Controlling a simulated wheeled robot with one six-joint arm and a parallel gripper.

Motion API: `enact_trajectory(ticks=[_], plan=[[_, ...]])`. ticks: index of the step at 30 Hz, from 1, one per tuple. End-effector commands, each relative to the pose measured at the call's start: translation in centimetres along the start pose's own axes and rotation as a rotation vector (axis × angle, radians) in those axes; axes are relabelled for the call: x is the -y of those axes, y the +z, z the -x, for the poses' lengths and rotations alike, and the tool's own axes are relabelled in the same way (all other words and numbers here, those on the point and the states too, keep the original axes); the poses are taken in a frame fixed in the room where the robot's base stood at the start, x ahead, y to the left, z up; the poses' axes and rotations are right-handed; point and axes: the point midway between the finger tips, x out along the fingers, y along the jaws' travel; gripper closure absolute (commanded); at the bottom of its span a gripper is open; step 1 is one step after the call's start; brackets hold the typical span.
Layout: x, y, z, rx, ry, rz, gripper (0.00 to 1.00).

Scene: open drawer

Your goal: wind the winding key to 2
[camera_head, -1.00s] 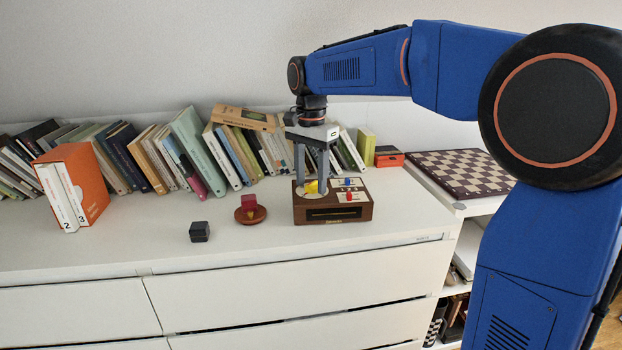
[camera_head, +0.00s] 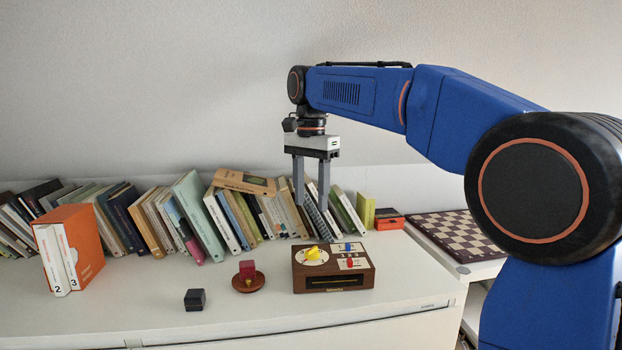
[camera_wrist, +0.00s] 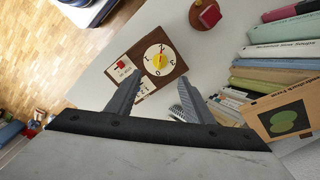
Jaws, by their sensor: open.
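The wooden box (camera_head: 334,283) stands on the white dresser top, with a yellow winding key (camera_head: 314,253) on a round white dial at the left of its upper face. The key and dial also show in the wrist view, with the yellow key (camera_wrist: 159,59) at the dial's middle and marks around it; I cannot tell for sure which mark it points to. My gripper (camera_head: 311,206) is open and empty, above and behind the box, apart from the key. In the wrist view its two fingers (camera_wrist: 158,92) point toward the box.
A blue control and a red one (camera_head: 350,263) sit right of the dial. Left of the box are a red cube (camera_head: 247,268) on a round wooden dish and a dark cube (camera_head: 195,299). Books line the wall behind. A chessboard (camera_head: 455,236) lies at right.

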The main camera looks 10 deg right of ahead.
Motion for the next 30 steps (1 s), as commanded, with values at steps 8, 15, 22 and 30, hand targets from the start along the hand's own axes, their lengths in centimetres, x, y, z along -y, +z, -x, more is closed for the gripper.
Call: enact_trajectory(ticks=[8,15,22,30], plan=[[0.0,0.0,3.7,-0.001,-0.001,0.000,0.53],[0.0,0.0,4.4,0.000,0.000,0.000,0.53],[-0.1,0.0,4.4,0.000,0.000,0.001,0.53],[-4.0,0.1,3.3,-0.020,-0.037,0.082,0.53]])
